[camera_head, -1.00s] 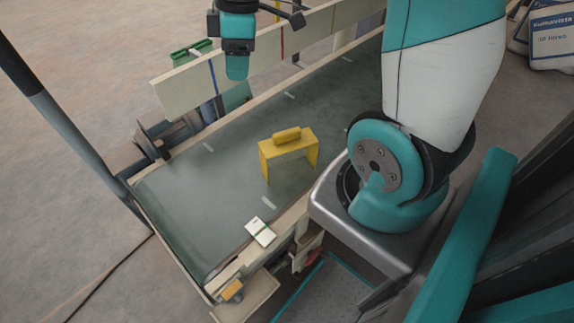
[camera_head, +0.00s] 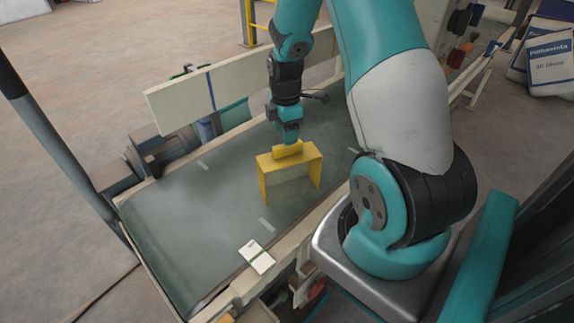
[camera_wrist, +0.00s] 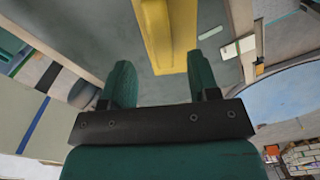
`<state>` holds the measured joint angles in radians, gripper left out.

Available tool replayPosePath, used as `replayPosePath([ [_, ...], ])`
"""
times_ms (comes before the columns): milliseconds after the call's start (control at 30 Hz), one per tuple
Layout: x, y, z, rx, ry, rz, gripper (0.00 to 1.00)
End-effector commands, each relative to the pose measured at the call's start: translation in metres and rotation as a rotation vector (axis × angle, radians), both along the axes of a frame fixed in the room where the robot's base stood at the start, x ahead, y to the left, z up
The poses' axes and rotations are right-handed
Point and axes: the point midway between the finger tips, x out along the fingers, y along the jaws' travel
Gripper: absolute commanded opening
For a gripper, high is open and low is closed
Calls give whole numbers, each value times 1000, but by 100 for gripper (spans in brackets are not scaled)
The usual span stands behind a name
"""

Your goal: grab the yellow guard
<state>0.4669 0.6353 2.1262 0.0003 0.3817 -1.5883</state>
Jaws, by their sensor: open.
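The yellow guard (camera_head: 291,172) stands on the dark conveyor belt, an arch-like cover with a raised grip bar (camera_head: 288,150) on top. My gripper (camera_head: 289,139) is just above and behind the grip bar in the head view. In the wrist view my gripper (camera_wrist: 160,80) has its two teal fingers apart with nothing between their bases. Whether the fingertips touch the bar cannot be told.
The conveyor belt (camera_head: 165,225) is bare in front of and left of the guard. A cream side board (camera_head: 180,106) runs along its far side. A white card (camera_head: 257,256) lies at the near rail. White sacks (camera_head: 551,58) are at the far right.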

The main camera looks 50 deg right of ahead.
Motion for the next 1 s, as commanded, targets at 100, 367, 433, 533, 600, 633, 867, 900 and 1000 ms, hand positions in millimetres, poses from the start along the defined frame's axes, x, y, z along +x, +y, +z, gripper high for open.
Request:
replayPosePath([
  [100,0,0,-9,0,-1,0,55],
  [367,-4,-4,-42,1,2,-2,55],
  [433,-4,-4,-52,0,0,-1,55],
  [533,-4,-4,-59,0,-1,-1,55],
  [600,-3,-4,-61,-1,-2,-1,55],
  [633,-3,-4,-61,-1,-2,-1,55],
  [867,-3,-4,-60,-1,-2,-1,37],
  [900,-3,-4,-60,-1,-2,-1,28],
  [1000,-4,-4,-60,-1,-2,-1,5],
])
